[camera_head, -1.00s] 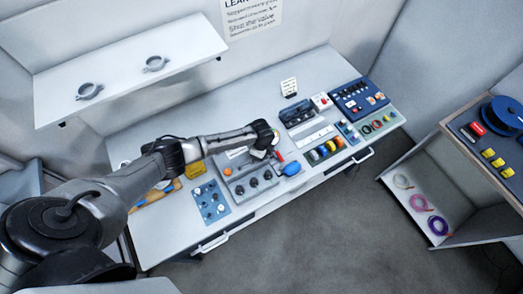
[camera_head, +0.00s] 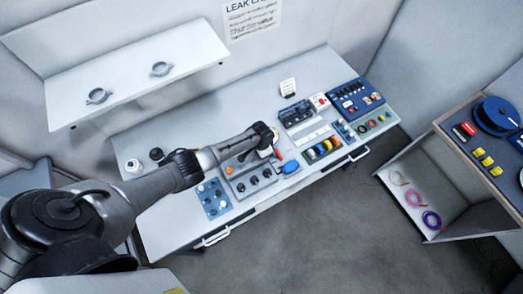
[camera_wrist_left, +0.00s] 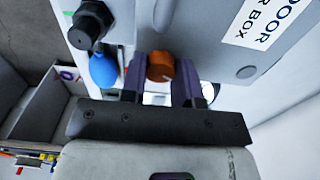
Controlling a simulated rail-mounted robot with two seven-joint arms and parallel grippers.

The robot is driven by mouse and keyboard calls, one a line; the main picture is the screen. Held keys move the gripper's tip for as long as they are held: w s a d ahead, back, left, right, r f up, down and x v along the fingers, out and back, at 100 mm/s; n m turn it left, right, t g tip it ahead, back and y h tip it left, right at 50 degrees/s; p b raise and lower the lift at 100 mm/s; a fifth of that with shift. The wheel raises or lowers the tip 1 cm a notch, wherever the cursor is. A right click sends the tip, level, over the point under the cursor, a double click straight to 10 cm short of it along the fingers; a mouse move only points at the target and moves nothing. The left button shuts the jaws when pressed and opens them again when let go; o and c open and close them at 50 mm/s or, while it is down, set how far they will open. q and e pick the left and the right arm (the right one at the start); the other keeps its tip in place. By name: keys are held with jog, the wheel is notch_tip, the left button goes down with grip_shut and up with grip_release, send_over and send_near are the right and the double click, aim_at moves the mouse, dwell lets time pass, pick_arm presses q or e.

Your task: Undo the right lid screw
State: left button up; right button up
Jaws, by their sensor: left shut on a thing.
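The right lid screw, an orange knob (camera_wrist_left: 160,67), stands on the grey box (camera_wrist_left: 205,45) with a white label in the left wrist view. My left gripper (camera_wrist_left: 160,75) is shut on this knob, with one dark finger on each side. In the head view my left gripper (camera_head: 264,143) is over the right end of the box and hides that knob. Another orange knob (camera_head: 228,170) shows at the box's left end. My right gripper is not in view.
Black knobs (camera_head: 253,180) line the front of the box. A blue bulb (camera_head: 291,167) and a red-handled thing (camera_head: 278,153) lie close on its right. A blue panel (camera_head: 211,191) lies to the left. Beyond, trays and coloured rolls (camera_head: 318,149) crowd the bench.

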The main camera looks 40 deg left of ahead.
pick_arm(q)
jog(key=n+p, duration=0.1)
jog(key=n, duration=0.3)
jog(key=shift+n+p, duration=0.3)
jog(key=shift+n, duration=0.4)
jog(key=o, duration=0.9)
jog(key=shift+o, duration=0.2)
